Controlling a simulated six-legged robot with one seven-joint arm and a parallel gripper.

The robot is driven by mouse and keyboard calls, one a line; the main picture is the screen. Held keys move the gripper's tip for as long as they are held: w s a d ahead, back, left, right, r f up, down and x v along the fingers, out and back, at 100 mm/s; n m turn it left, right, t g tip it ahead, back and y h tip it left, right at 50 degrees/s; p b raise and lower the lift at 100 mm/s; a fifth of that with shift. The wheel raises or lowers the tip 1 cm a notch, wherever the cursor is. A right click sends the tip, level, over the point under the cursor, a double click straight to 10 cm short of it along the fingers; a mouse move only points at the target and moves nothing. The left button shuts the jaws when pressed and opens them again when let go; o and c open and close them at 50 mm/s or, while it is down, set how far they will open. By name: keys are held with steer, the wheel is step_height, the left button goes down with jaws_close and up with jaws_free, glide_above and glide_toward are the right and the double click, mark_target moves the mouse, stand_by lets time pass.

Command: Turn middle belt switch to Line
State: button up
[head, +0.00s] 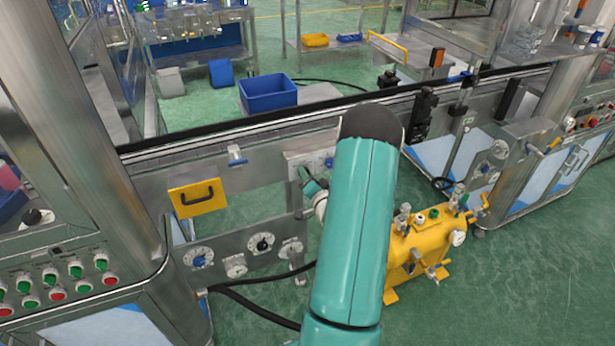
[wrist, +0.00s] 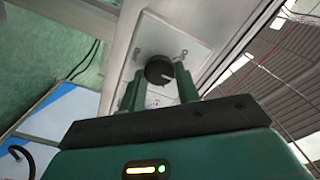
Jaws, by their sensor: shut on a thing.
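The switch is a round black knob (wrist: 159,71) on a pale metal plate (wrist: 190,38) in the wrist view. A short white mark on the knob points to the right. Small markings stand on the plate to either side above the knob, too small to read for sure. My gripper (wrist: 157,82) has one green finger on each side of the knob and is shut on it. In the head view my teal arm reaches to the plate (head: 297,158) on the conveyor's side, below the belt. The arm hides most of the gripper and the knob there.
A yellow panel with a black handle (head: 197,198) is left of the plate. Several dials, including a black one (head: 261,243), sit lower down. A yellow machine (head: 425,240) stands on the floor right of my arm. Black cables (head: 262,282) run below. A blue bin (head: 267,93) is behind the belt.

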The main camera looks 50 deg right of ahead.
steer(key=o, duration=1)
steer(key=v, duration=1.4)
